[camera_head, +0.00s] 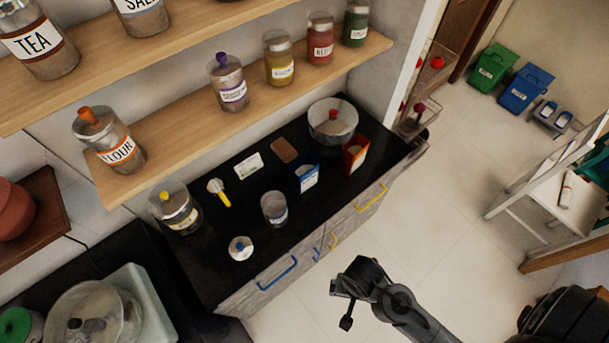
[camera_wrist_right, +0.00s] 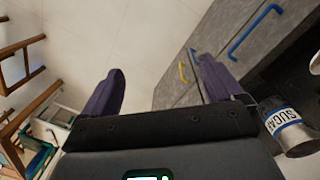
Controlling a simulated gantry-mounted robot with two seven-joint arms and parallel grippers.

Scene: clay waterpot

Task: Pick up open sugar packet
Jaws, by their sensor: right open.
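A small open-topped packet with blue and white sides (camera_head: 305,177) stands upright on the black counter, with pale contents showing at its top. A red open-topped packet (camera_head: 354,153) stands to its right. Their print is too small to read, so I cannot tell for certain which is sugar. My right gripper (camera_head: 345,290) is over the floor in front of the cabinet, apart from both packets. In the right wrist view its two purple fingers (camera_wrist_right: 164,85) are spread with nothing between them. My left gripper is not in view.
The black counter (camera_head: 258,218) holds a glass jar (camera_head: 274,209), a blue-knobbed lid (camera_head: 240,248), a yellow-handled scoop (camera_head: 219,190) and a glass bowl (camera_head: 333,122). In the right wrist view a SUGAR-labelled jar (camera_wrist_right: 287,125) shows at the right. Shelves with jars overhang the back.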

